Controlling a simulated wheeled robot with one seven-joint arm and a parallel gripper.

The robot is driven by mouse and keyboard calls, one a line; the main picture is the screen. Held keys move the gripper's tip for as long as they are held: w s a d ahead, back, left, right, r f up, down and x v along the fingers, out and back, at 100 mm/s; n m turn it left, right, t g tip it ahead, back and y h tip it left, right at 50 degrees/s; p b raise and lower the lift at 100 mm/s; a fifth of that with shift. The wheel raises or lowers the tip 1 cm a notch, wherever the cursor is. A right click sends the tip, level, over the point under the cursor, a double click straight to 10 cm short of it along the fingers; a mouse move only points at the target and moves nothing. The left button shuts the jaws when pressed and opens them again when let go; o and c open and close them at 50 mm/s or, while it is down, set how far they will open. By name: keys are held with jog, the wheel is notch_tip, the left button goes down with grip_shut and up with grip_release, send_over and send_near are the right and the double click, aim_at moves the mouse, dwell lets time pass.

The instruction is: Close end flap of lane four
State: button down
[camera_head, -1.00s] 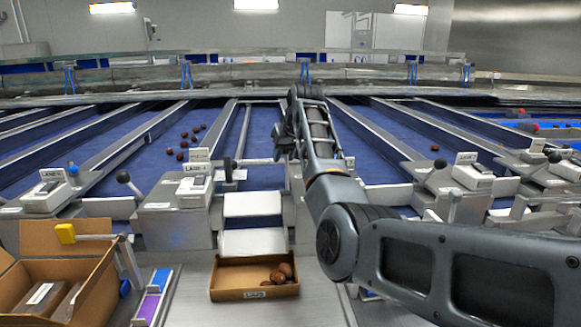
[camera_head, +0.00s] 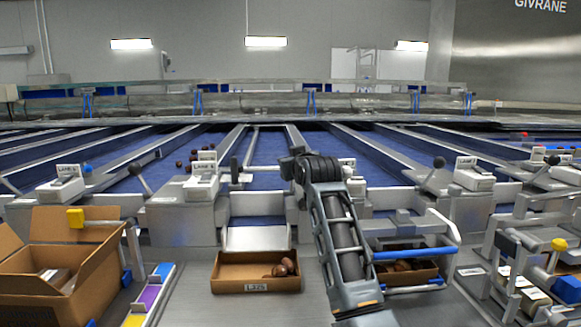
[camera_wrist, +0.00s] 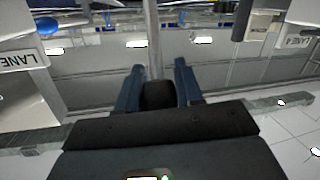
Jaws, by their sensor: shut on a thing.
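In the wrist view the two blue fingers of my gripper (camera_wrist: 158,76) are closed on a dark knob (camera_wrist: 158,95). A thin upright bar (camera_wrist: 152,30) shows beyond it. The LANE 4 label (camera_wrist: 290,42) is at the right; another lane label (camera_wrist: 18,60) is at the left. In the head view my dark wrist (camera_head: 312,168) hides the fingertips and knob. I cannot tell which part is the flap.
A cardboard tray (camera_head: 228,284) with several dates sits below the pale panel. An open carton (camera_head: 88,262) stands at the left. A rail with a blue grip (camera_head: 413,254) crosses above another tray at the right. Black-knobbed levers (camera_head: 136,169) stand between lanes.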

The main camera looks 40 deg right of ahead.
jog(key=shift+s+a+f, duration=0.25)
jog(key=shift+s+a, duration=0.2)
jog(key=shift+s, duration=0.15)
jog(key=c, duration=0.8)
grip_release()
jog(key=shift+o, duration=0.2)
jog(key=shift+s, duration=0.15)
jog(key=f+b+v, duration=0.1)
jog(key=v, duration=0.6)
jog(key=shift+s+a+r, duration=0.15)
jog(key=shift+s+r, duration=0.1)
jog(key=shift+r, duration=0.2)
